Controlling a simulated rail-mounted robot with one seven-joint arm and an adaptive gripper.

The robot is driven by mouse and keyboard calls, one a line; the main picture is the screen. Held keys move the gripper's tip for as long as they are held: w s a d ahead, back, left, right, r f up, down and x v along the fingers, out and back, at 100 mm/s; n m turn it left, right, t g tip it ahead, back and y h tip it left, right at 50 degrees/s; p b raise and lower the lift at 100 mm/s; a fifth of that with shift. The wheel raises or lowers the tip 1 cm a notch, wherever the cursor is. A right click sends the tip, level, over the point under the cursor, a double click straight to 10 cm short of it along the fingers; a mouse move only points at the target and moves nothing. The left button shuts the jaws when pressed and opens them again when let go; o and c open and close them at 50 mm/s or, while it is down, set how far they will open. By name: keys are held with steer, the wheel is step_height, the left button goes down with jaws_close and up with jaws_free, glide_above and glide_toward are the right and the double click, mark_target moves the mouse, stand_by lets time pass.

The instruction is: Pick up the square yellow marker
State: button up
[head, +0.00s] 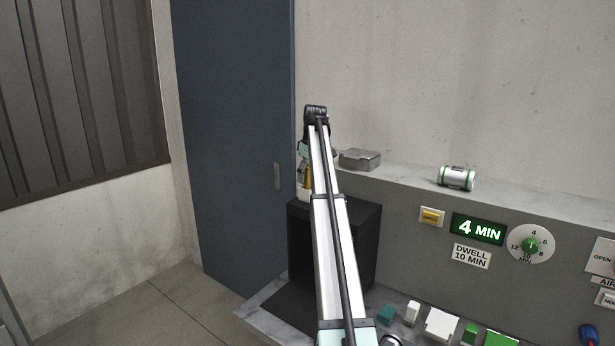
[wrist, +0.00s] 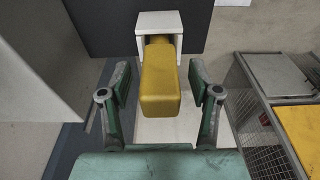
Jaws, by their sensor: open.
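The square yellow marker (wrist: 160,85) is a chunky yellow block with rounded edges. In the wrist view its far end sits in a white square holder (wrist: 158,22). My gripper (wrist: 159,78) is open, with one green finger on each side of the marker. Gaps show between the fingers and the marker, so it is not gripped. In the head view a small yellow part of the marker (head: 308,181) shows just left of my arm, below the gripper (head: 304,152); the arm hides much of this spot.
A black open-fronted box (head: 362,225) stands beside my arm. A grey metal box (head: 359,159) and a white-green cylinder (head: 456,178) sit on the ledge. A control panel is at right. In the wrist view a wire cage (wrist: 275,125) stands right; a pale block fills the upper left.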

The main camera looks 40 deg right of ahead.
steer(key=shift+f, duration=0.45)
steer(key=c, duration=1.1)
steer(key=shift+r, duration=0.1)
steer(key=shift+c, duration=0.2)
